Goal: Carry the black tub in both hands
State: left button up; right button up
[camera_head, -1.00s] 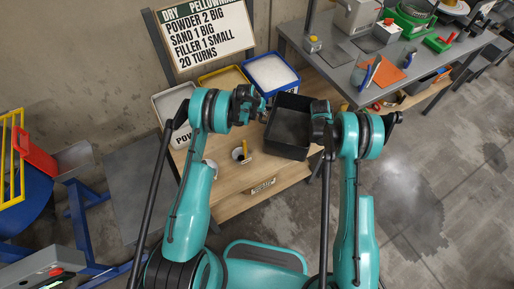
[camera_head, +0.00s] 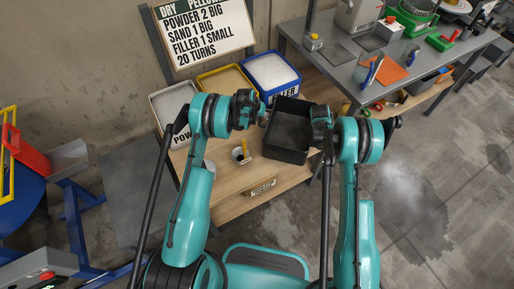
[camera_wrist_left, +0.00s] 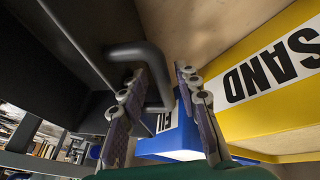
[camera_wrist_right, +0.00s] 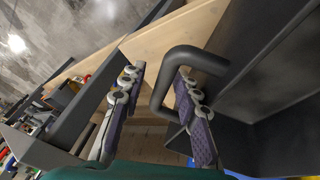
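The black tub (camera_head: 288,155) stands on the wooden table, an open box that looks empty inside. My left gripper (camera_head: 258,109) is at its left side. In the left wrist view, the tub's bar handle (camera_wrist_left: 137,52) passes between the two fingers (camera_wrist_left: 165,100), which stand apart. My right gripper (camera_head: 318,120) is at the tub's right side. In the right wrist view, its fingers (camera_wrist_right: 158,105) stand apart with one inside the loop of the other handle (camera_wrist_right: 190,55). Whether the tub touches the table cannot be told.
The wooden table (camera_head: 232,184) also bears a small cup with a yellow stick (camera_head: 241,153). Bins of powder (camera_head: 172,100), sand (camera_head: 222,80) and filler (camera_head: 272,70) stand behind. A grey workbench (camera_head: 340,55) with tools is at the right; open floor (camera_head: 430,190) lies in front of it.

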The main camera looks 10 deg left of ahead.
jog(key=shift+r, duration=0.15)
pick_arm(q)
jog(key=v, duration=0.8)
pick_arm(e)
jog(key=v, duration=1.1)
jog(key=shift+s+a+r, duration=0.15)
jog(key=shift+a+r, duration=0.05)
jog(key=shift+r, duration=0.05)
pick_arm(q)
jog(key=shift+r, duration=0.1)
